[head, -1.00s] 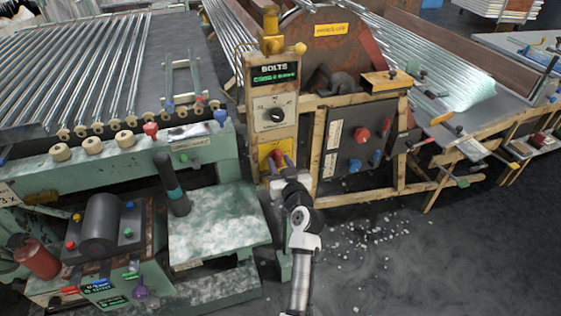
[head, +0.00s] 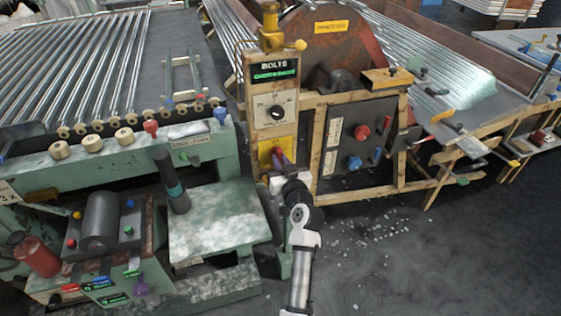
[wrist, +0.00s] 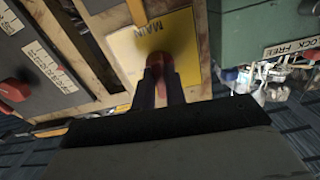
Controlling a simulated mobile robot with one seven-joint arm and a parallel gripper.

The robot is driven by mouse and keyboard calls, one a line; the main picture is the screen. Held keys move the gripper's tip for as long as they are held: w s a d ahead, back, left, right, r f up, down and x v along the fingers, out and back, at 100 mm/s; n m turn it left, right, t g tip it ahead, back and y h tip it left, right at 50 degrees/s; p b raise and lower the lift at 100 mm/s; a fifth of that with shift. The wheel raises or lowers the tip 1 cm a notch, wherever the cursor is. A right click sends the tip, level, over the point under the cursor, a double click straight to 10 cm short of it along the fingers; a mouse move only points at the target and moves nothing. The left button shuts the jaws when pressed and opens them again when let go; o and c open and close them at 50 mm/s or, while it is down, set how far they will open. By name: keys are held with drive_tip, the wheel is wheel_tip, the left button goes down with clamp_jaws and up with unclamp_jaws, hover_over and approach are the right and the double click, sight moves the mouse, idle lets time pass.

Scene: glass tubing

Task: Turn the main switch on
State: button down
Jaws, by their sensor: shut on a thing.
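The main switch has a red handle (wrist: 161,66) on a yellow plate (wrist: 187,27) lettered "MAIN" in the wrist view. In the head view the yellow plate (head: 266,147) sits low on the front of the tan control column. My gripper (wrist: 160,82) has its two dark fingers on either side of the red handle and is shut on it. In the head view my gripper (head: 281,160) reaches the plate from below right. The fingers and the blur hide part of the handle, so its exact angle is hard to tell.
A dark panel (head: 343,143) with red and blue knobs stands to the right. A green bench (head: 222,222) stands close on the left. Open floor with white bits lies to the right.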

drive_tip(key=m, duration=0.4)
drive_tip(key=m+p, duration=0.1)
drive_tip(key=m, duration=0.3)
drive_tip(key=shift+m, duration=0.3)
drive_tip(key=m+p, duration=0.2)
drive_tip(key=m, duration=0.2)
drive_tip(key=shift+r+m, duration=0.1)
drive_tip(key=shift+m, duration=0.2)
drive_tip(key=shift+m+p, duration=0.95)
drive_tip(key=shift+m, duration=0.95)
drive_tip(key=c, duration=1.4)
unclamp_jaws()
drive_tip(key=shift+c, duration=0.2)
drive_tip(key=shift+s, duration=0.1)
